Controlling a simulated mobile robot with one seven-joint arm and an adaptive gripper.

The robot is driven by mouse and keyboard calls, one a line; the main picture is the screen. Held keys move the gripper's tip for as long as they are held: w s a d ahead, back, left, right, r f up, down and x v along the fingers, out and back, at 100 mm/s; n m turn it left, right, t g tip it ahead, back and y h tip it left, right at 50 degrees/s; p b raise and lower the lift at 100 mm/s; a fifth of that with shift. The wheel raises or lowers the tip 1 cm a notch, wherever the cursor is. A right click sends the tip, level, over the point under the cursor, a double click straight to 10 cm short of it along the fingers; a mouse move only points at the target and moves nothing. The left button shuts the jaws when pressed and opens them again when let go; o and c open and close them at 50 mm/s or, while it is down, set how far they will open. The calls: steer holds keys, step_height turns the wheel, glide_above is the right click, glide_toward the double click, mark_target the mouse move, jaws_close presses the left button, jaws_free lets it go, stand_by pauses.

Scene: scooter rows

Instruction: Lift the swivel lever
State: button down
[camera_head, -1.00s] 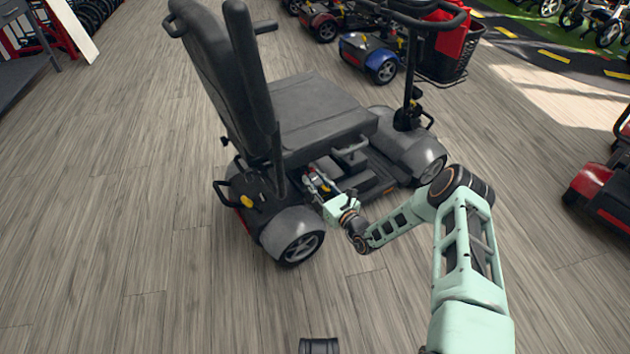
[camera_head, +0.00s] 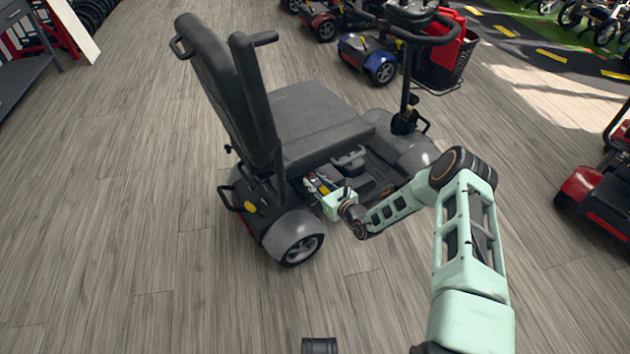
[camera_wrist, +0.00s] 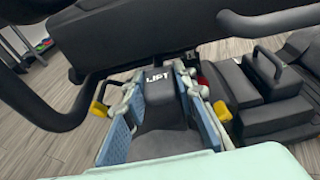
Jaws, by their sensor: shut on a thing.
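The swivel lever (camera_wrist: 158,82) is a dark part marked "LIFT" in the wrist view, below the seat's edge. It lies between the two blue-padded fingers of my gripper (camera_wrist: 158,100), which is shut on it. In the head view my gripper (camera_head: 318,185) is at the near side of the grey mobility scooter (camera_head: 293,222), under the seat (camera_head: 312,118) and above the rear wheel. The lever is too small and hidden to make out there.
A curved black armrest or bar (camera_wrist: 60,118) lies left of my gripper in the wrist view, and a black battery box with a handle (camera_wrist: 262,85) lies right. A red scooter (camera_head: 600,190) stands at the right. Open wood floor lies in front and left.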

steer(key=c, duration=1.6)
jaws_free()
steer(key=v, duration=1.2)
steer(key=shift+f, duration=0.1)
